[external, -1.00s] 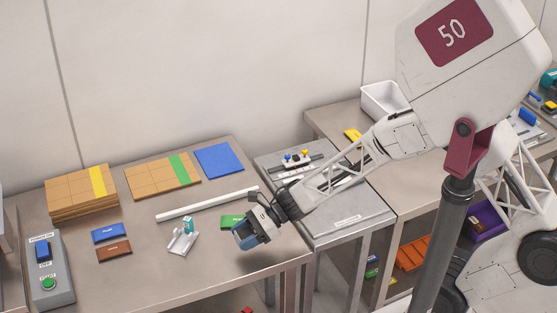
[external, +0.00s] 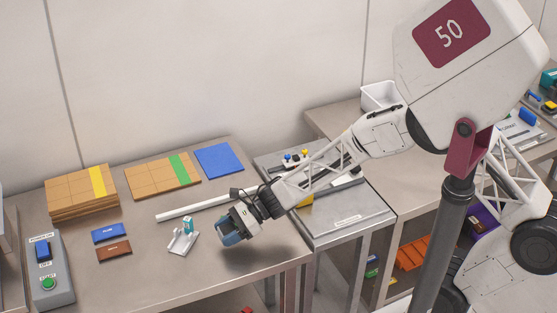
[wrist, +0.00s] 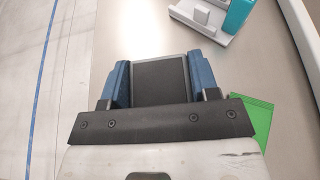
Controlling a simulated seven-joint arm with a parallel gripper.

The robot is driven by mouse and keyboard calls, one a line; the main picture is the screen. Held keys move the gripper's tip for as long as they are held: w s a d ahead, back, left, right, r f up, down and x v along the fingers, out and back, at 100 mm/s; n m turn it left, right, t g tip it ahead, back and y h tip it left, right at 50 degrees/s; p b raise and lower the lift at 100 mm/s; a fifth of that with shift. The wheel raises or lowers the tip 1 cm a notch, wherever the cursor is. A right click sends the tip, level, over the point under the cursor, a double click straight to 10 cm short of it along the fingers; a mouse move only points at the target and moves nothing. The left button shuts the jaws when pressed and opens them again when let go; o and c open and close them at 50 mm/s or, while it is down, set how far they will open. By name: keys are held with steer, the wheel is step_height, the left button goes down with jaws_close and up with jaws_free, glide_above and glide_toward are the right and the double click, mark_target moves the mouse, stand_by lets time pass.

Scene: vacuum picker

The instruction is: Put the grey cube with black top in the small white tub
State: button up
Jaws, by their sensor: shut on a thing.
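My gripper (wrist: 159,82) has blue fingers and is shut on the grey cube with black top (wrist: 160,78); the dark top face shows between the fingers in the wrist view. In the external view my gripper (external: 230,233) hangs above the front right part of the left table, with a shadow beneath it; the cube is mostly hidden there by the fingers. The small white tub (external: 378,97) stands far away on the back right table, partly hidden behind my arm.
A white stand with a teal piece (external: 184,235) is just left of my gripper. A white bar (external: 185,211) lies behind. A green card (wrist: 250,122) lies under my gripper. A grey slab (external: 345,220) and my arm lie between here and the tub.

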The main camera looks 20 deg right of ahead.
steer(key=shift+f, duration=1.5)
steer(key=shift+f, duration=0.15)
steer(key=o, duration=0.9)
steer(key=shift+r, duration=0.2)
steer(key=shift+d+r, duration=0.25)
steer(key=shift+d, duration=0.35)
steer(key=shift+v, duration=5.35)
